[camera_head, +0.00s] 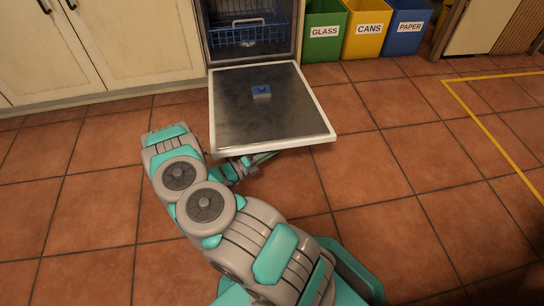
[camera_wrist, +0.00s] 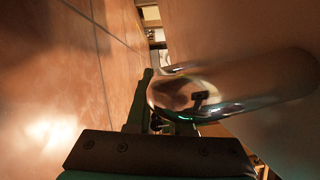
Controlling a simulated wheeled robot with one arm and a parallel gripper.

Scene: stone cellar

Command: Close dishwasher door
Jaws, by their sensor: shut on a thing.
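The dishwasher door (camera_head: 268,128) is folded down and lies about level in front of the dishwasher (camera_head: 248,25), its dark inner face up with a white rim. A small blue and grey block (camera_head: 261,91) sits on it. My gripper (camera_head: 252,167) is low at the door's front edge, partly hidden under it. In the wrist view a shiny metal handle (camera_wrist: 245,85) runs in from the right to the jaws of my gripper (camera_wrist: 152,120). The gripper is shut on this handle. The far finger is dark and hard to make out.
Inside the dishwasher is a blue rack (camera_head: 240,32). Cream cabinets (camera_head: 100,45) stand to the left. Green (camera_head: 324,30), yellow (camera_head: 366,28) and blue (camera_head: 406,27) bins stand to the right. The tiled floor (camera_head: 400,200) to the right is clear.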

